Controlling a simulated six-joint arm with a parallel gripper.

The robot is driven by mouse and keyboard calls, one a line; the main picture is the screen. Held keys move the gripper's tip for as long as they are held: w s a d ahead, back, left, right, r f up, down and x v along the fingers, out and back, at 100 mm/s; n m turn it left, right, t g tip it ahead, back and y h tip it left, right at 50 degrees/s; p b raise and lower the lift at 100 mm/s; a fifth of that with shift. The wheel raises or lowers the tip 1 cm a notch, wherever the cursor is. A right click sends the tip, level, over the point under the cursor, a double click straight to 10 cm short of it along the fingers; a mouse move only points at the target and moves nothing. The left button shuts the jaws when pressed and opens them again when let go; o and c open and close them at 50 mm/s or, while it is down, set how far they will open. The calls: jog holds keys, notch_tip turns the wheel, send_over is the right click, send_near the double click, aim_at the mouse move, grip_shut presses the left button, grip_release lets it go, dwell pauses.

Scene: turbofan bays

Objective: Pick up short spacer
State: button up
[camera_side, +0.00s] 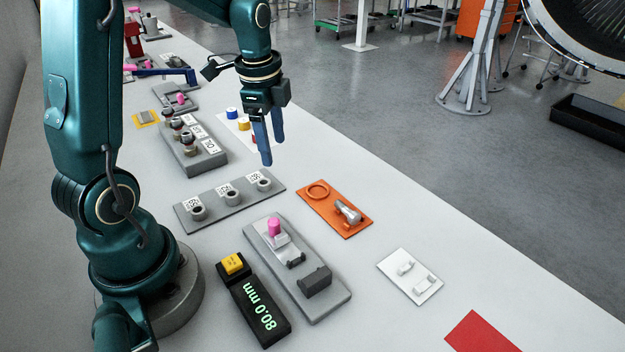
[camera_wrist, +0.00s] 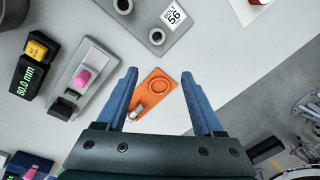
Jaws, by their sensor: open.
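My gripper (camera_side: 271,150) is open and empty, pointing down above the bench; its two blue fingers also show in the wrist view (camera_wrist: 159,82). A grey plate (camera_side: 215,212) below and left of it bears three short grey hollow cylinders with white labels: left (camera_side: 198,212), middle (camera_side: 232,198) and right (camera_side: 263,185). They look like spacers, but I cannot tell which is the short one. In the wrist view two cylinders show at the top, one (camera_wrist: 157,36) beside a label reading 56. My gripper touches none of them.
An orange plate (camera_side: 325,222) holds an orange ring and a silver fitting. A grey fixture (camera_side: 262,245) with a pink knob stands beside a black gauge (camera_side: 262,312) reading 80.0 mm. A white plate (camera_side: 395,282), a red mat (camera_side: 480,335) and a grey rack (camera_side: 180,160) stand around.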

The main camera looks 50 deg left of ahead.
jog(key=n+g, duration=0.1)
send_over(264, 181)
jog(key=shift+h, duration=0.3)
notch_tip(264, 181, down, 4)
jog(key=shift+s+f, duration=0.1)
jog(key=shift+f, duration=2.35)
grip_shut()
